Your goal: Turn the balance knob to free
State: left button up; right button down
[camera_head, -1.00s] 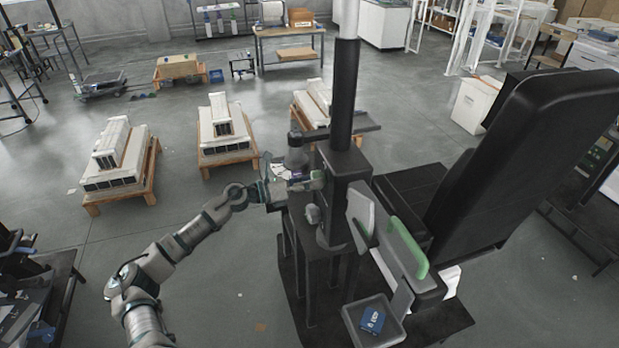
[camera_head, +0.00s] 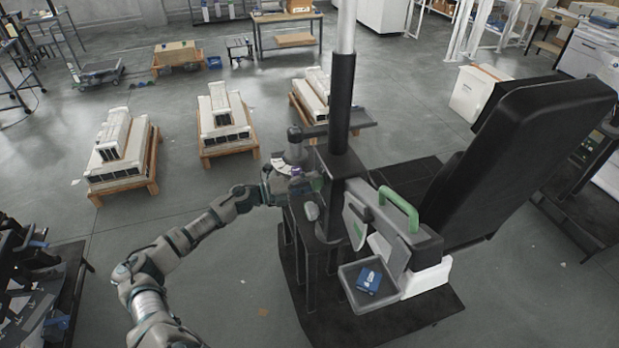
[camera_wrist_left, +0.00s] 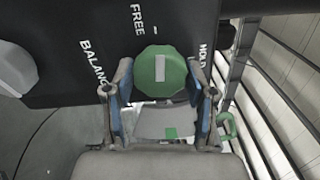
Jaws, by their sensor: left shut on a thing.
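The green octagonal balance knob (camera_wrist_left: 160,72) sits on a dark panel (camera_wrist_left: 75,48) in the left wrist view. Its pale pointer bar stands nearly upright and points up toward the short tick beside the word FREE. BALANCE is printed to its left and HOLD to its right. My left gripper (camera_wrist_left: 160,85) has one blue-grey finger on each side of the knob and is shut on it. In the head view my left gripper (camera_head: 284,188) reaches the left side of the black column stand (camera_head: 344,168), where the knob is too small to make out. My right gripper is out of view.
A black chair (camera_head: 525,165) is farther right. Pallets with white units (camera_head: 225,120) lie behind.

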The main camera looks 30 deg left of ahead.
pick_arm(q)
jog(key=shift+w+a+r+n+p, duration=0.1)
jog(key=shift+r+n+p, duration=0.1)
jog(key=shift+n+p, duration=0.65)
jog(key=shift+f+n, duration=0.1)
jog(key=shift+n, duration=0.15)
jog(key=o, duration=1.1)
jog(key=shift+c, duration=0.2)
jog(key=shift+o, duration=0.4)
jog(key=shift+w+f, duration=0.2)
jog(key=shift+s, duration=0.2)
jog(key=v, duration=1.1)
jog(key=shift+a, duration=0.25)
jog(key=shift+s+f, duration=0.1)
jog(key=shift+s, duration=0.05)
